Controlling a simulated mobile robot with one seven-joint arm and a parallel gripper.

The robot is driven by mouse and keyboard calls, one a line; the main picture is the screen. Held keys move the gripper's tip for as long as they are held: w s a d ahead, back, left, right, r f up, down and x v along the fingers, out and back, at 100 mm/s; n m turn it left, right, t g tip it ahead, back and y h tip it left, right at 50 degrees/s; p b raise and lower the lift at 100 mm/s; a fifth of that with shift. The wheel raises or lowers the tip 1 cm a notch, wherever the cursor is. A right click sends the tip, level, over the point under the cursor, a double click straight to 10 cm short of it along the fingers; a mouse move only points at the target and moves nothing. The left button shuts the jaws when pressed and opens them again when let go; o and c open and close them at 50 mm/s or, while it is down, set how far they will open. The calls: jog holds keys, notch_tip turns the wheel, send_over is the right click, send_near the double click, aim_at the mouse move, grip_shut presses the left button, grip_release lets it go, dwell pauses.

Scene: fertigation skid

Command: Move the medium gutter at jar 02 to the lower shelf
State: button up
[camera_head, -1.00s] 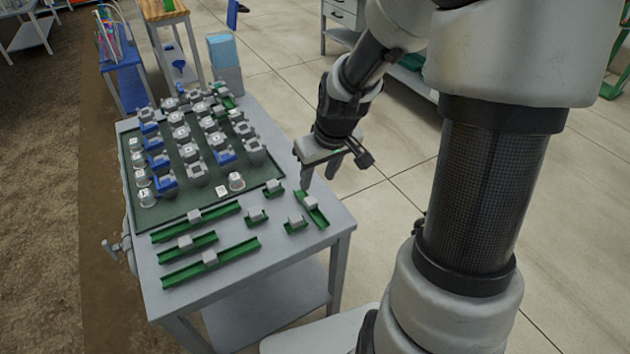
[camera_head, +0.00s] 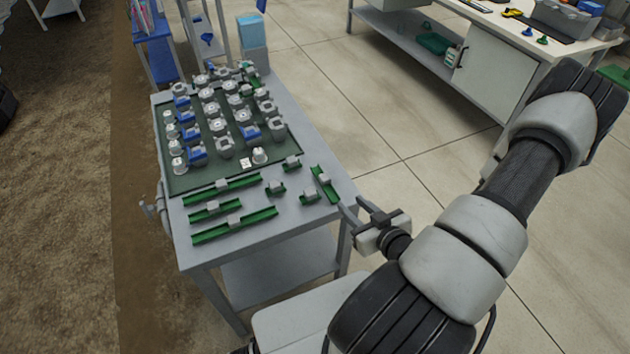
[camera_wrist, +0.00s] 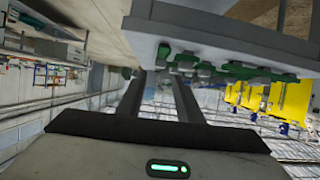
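Several green gutters with grey blocks lie on the grey table. Two long ones (camera_head: 222,188) (camera_head: 234,227) and a medium one (camera_head: 215,210) lie at the front left. Another medium gutter (camera_head: 324,184) lies at the right edge, with short ones (camera_head: 276,189) beside it. I cannot read any jar number, so I cannot tell which is at jar 02. The lower shelf (camera_head: 285,278) is under the table and its visible part is bare. My gripper (camera_head: 352,205) is open and empty, just off the table's right edge. Its fingers (camera_wrist: 161,92) point toward the table edge in the wrist view.
A dark green mat (camera_head: 190,182) with several jars and grey and blue fittings fills the back of the table. A light blue box (camera_head: 254,62) stands beyond the table. A white cabinet bench (camera_head: 482,65) is at the upper right. The floor between is clear.

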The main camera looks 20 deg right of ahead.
aim_at(327, 181)
jog(key=shift+t, duration=0.3)
jog(key=b+x, duration=1)
jog(key=b, duration=0.2)
jog(key=shift+w+a+r, duration=0.1)
jog(key=shift+w+a, duration=0.05)
jog(key=shift+w, duration=0.15)
jog(key=shift+w+b, duration=0.3)
jog(key=shift+w, duration=0.3)
jog(key=x, duration=0.2)
jog(key=b+x, duration=0.1)
jog(key=x, duration=0.2)
jog(key=shift+f, duration=0.35)
grip_shut()
jog(key=shift+r, duration=0.15)
